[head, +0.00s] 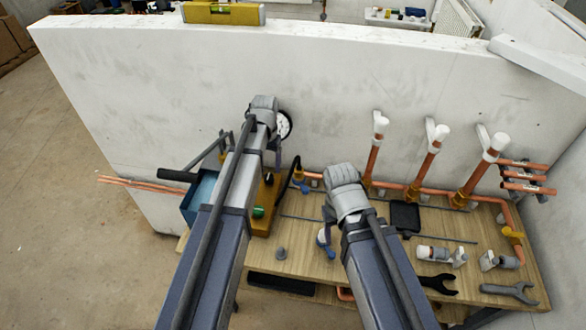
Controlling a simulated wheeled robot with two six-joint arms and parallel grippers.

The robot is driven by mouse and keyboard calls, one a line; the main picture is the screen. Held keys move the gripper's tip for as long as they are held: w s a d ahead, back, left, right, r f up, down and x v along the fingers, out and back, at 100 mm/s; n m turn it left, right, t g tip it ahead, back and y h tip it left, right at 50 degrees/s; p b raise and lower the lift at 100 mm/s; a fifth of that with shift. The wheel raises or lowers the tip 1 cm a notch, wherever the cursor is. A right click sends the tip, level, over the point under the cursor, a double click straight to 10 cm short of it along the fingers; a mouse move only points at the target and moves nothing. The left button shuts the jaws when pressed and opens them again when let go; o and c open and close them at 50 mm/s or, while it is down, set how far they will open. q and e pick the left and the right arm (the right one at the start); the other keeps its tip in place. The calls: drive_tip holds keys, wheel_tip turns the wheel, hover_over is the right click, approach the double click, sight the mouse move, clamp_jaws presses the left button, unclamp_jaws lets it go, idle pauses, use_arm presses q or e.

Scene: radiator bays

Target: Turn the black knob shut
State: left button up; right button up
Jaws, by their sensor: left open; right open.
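A small black knob (269,179) is on the yellow-brown part of the blue pump (199,197), at the left of the bench. A green knob (258,212) sits below it and a white-faced gauge (284,124) above. My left arm crosses in front of the pump and hides part of it. The far end of that arm, at my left gripper (263,104), overlaps the gauge's left side. My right gripper (345,178) is right of the pump, over the bench. Both are open and appear empty. Their fingertips are not clear, and neither visibly touches the knob.
The white wall (330,70) stands behind the bench (300,262). Copper pipes with white caps (436,140) rise at the right. Wrenches (508,291), fittings (440,255) and a black pad (405,216) lie on the right. The pump's black lever handle (177,175) sticks out left.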

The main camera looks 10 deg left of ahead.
sight(269, 176)
use_arm(q)
drive_tip(key=shift+w+a, duration=0.15)
drive_tip(key=shift+w, duration=0.85)
drive_tip(key=shift+s, duration=0.1)
use_arm(e)
drive_tip(key=shift+d, duration=0.35)
drive_tip(key=shift+f, duration=0.1)
use_arm(q)
wheel_tip(269, 176, down, 8)
drive_tip(key=b, duration=0.8)
drive_tip(key=shift+a+r, duration=0.1)
use_arm(e)
wheel_tip(269, 176, down, 8)
drive_tip(key=shift+r, duration=0.15)
drive_tip(key=shift+r, duration=0.1)
use_arm(q)
clamp_jaws()
